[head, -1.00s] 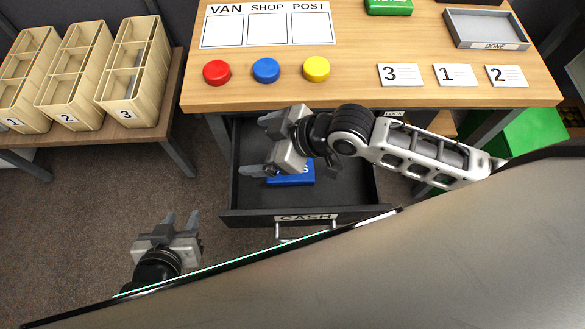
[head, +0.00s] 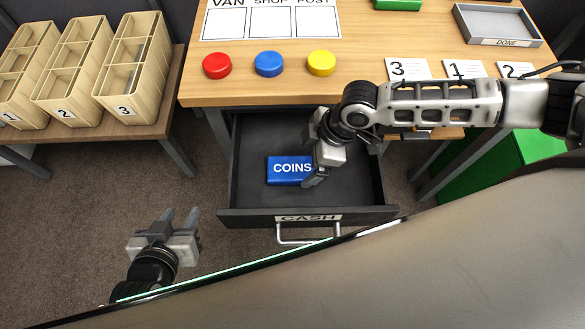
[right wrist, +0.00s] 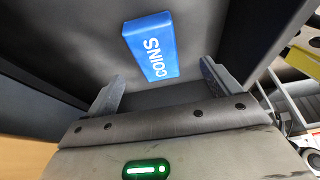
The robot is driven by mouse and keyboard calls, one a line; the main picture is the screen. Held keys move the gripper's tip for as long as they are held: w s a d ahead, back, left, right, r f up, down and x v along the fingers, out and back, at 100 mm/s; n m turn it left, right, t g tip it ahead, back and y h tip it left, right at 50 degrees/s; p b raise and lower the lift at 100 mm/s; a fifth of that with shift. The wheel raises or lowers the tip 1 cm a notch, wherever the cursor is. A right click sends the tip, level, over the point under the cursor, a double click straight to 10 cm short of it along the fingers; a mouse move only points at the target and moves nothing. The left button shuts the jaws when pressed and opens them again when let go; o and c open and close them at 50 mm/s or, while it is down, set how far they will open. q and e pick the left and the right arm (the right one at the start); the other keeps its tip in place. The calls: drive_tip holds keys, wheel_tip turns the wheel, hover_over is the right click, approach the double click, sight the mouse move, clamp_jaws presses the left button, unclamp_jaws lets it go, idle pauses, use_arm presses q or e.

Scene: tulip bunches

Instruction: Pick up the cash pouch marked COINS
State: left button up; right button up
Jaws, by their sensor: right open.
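The blue cash pouch (head: 288,171) marked COINS lies flat in the open drawer (head: 345,190) labelled CASH. In the right wrist view the pouch (right wrist: 152,46) lies beyond the fingertips, roughly between them in the picture, with nothing gripped. My right gripper (head: 312,160) is in the drawer area at the right side of the pouch; one finger overlaps the pouch's right end in the head view. The right wrist view shows its two fingers apart and empty (right wrist: 158,85). My left gripper (head: 180,218) is open and empty, low at the left, over the floor, away from the drawer.
The wooden table (head: 200,91) above the drawer carries red, blue and yellow discs, numbered cards and a grey DONE tray (head: 497,22). Several numbered wooden bins (head: 135,75) stand on a low table at left. A green box (head: 540,143) stands at right.

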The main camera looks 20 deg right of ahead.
sight(293, 168)
drive_tip(key=x, duration=0.6)
drive_tip(key=shift+w+a+f, duration=0.2)
drive_tip(key=shift+w+a, duration=0.05)
drive_tip(key=shift+w, duration=0.1)
drive_tip(key=c, duration=1.2)
